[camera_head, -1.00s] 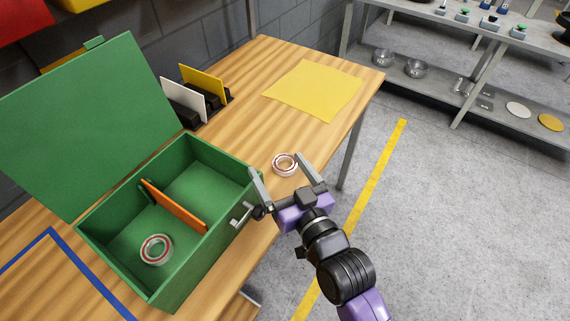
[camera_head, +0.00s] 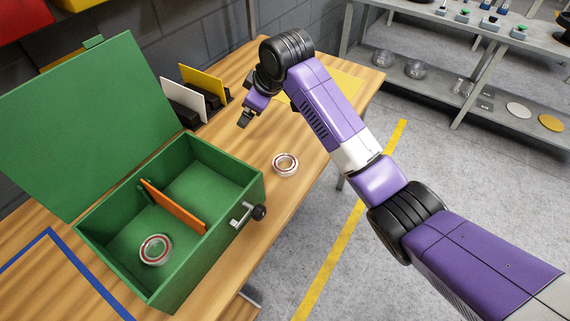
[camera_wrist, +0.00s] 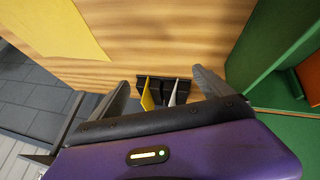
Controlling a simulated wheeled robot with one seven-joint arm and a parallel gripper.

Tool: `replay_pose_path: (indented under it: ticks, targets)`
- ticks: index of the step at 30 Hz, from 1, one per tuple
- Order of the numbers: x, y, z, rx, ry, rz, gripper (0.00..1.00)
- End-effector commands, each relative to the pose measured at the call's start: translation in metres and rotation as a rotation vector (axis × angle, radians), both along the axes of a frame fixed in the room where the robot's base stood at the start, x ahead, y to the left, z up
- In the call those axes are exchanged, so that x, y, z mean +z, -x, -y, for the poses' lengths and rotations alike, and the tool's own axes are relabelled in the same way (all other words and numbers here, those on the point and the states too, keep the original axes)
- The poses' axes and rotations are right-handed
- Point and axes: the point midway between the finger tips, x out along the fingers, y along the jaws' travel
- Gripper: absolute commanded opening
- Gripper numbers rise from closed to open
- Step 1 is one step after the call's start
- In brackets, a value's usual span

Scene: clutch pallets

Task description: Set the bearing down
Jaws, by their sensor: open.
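One bearing (camera_head: 285,164), a pale ring with red-brown marking, lies on the wooden table (camera_head: 300,140) right of the green box (camera_head: 190,265). A similar bearing (camera_head: 155,250) lies on the floor of the box's near-left compartment. My gripper (camera_head: 245,121) is above the table, behind the bearing on the table and apart from it. In the wrist view my gripper (camera_wrist: 165,85) has its two fingers spread, with nothing between them. No bearing shows in the wrist view.
An orange divider (camera_head: 175,207) splits the box, whose lid (camera_head: 85,125) stands open. A black rack with a yellow card (camera_head: 204,84) and a white card (camera_head: 183,101) stands behind. A yellow sheet (camera_head: 345,85) is partly hidden by my arm. A grey shelf (camera_head: 465,95) stands right.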

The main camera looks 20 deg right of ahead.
Motion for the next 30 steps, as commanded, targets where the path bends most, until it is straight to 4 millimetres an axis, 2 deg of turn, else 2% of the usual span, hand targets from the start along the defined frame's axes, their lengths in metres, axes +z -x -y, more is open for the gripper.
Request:
replay_pose_path:
  ticks: [3, 7, 9, 12, 15, 23, 30]
  targets:
    - [-0.011, 0.022, 0.021, 0.052, 0.113, -0.188, 0.9]
    - [-0.038, 0.063, 0.034, 0.114, 0.177, -0.397, 0.9]
    - [-0.045, 0.081, 0.039, 0.145, 0.195, -0.477, 0.9]
    - [-0.046, 0.097, 0.043, 0.181, 0.216, -0.543, 0.9]
    - [-0.049, 0.104, 0.045, 0.202, 0.228, -0.571, 0.9]
    - [-0.074, 0.104, 0.045, 0.208, 0.229, -0.568, 0.9]
    - [-0.106, 0.104, 0.048, 0.205, 0.229, -0.568, 0.9]
